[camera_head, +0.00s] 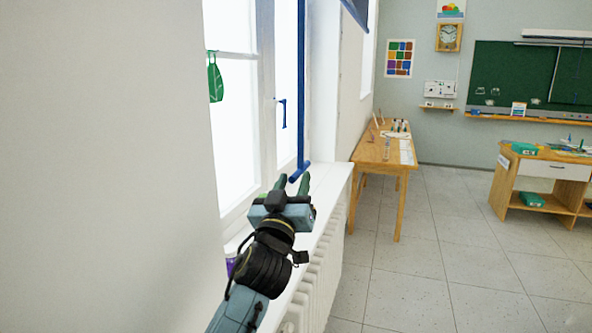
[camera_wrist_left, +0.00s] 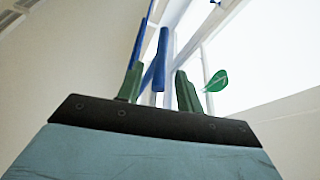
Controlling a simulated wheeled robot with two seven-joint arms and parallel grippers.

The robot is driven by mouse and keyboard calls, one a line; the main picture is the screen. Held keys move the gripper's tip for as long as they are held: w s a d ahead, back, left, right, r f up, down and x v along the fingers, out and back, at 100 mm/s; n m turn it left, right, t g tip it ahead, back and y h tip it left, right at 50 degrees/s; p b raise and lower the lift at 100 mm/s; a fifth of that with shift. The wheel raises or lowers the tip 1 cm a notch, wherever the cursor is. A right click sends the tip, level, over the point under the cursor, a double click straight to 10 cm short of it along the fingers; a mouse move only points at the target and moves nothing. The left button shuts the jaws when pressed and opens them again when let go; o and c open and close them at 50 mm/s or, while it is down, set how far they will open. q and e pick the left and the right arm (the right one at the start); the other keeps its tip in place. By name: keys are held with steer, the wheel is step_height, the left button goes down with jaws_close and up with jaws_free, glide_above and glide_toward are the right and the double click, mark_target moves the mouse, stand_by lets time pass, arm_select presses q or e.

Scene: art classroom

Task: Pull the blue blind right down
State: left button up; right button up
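A long blue strap (camera_head: 301,80) hangs straight down at the window's right side and ends in a short slanted blue bar (camera_head: 300,172) just above the sill. A dark blue piece (camera_head: 356,9), perhaps blind cloth, shows at the top edge. My left gripper (camera_head: 293,183) is just below the bar, fingers pointing up. In the left wrist view the green fingers are apart, and the blue bar (camera_wrist_left: 159,60) shows between them, nearer the left finger. I cannot tell if it touches. My right gripper is out of view.
A white sill (camera_head: 325,190) above a radiator (camera_head: 315,285) runs below my left arm.

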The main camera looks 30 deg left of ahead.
arm_select(q)
steer(key=shift+x, duration=1.35)
steer(key=shift+c, duration=0.5)
jaws_close()
